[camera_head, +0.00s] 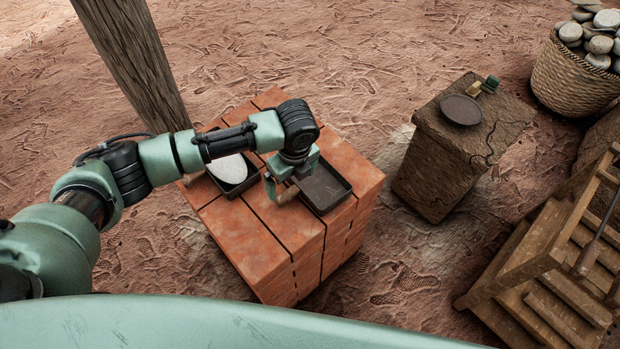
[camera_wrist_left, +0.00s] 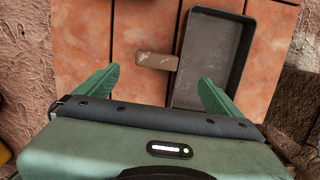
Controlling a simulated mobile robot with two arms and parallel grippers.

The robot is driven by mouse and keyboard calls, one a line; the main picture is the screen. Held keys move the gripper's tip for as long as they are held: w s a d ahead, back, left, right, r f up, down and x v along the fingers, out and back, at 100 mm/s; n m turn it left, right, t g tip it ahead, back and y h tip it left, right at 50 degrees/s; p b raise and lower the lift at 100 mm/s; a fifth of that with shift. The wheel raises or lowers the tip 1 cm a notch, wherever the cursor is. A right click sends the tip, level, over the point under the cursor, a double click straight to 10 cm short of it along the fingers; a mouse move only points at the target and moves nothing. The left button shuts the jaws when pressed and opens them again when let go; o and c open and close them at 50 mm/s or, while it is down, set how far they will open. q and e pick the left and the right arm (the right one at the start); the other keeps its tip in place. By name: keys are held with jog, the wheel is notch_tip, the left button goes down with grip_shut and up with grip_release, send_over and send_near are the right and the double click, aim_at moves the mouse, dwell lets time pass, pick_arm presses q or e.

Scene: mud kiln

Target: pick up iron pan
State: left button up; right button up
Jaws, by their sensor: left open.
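A dark rectangular iron pan (camera_head: 326,188) rests on top of the red brick block (camera_head: 262,258). Its short wooden handle (camera_head: 287,196) points left. My left gripper (camera_head: 280,184) is open and empty, pointing down at the handle end of the pan. In the left wrist view the pan (camera_wrist_left: 212,52) stands at the upper right, and its handle (camera_wrist_left: 157,61) shows between and just beyond the spread fingertips (camera_wrist_left: 160,75). The right finger overlaps the pan in that view. I cannot tell how far above the handle the fingers are. My right gripper is not in view.
A second dark pan (camera_head: 251,181) holding a white lump (camera_head: 231,168) sits left on the bricks, partly behind my arm. A wooden post (camera_head: 140,60) rises behind. At right are a clay pedestal (camera_head: 432,178) with a round dark plate (camera_head: 461,110), a stone-filled basket (camera_head: 570,85) and wooden rack (camera_head: 545,245).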

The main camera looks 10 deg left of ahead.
aim_at(288, 193)
pick_arm(q)
jog(key=f, duration=0.2)
jog(key=a+f, duration=0.1)
jog(key=f, duration=0.4)
jog(key=shift+w+a+p, duration=0.25)
jog(key=shift+w+p, duration=0.05)
jog(key=shift+c, duration=0.3)
jog(key=shift+w, duration=0.1)
jog(key=c, duration=1.9)
notch_tip(288, 193, up, 20)
jog(key=shift+r, duration=0.1)
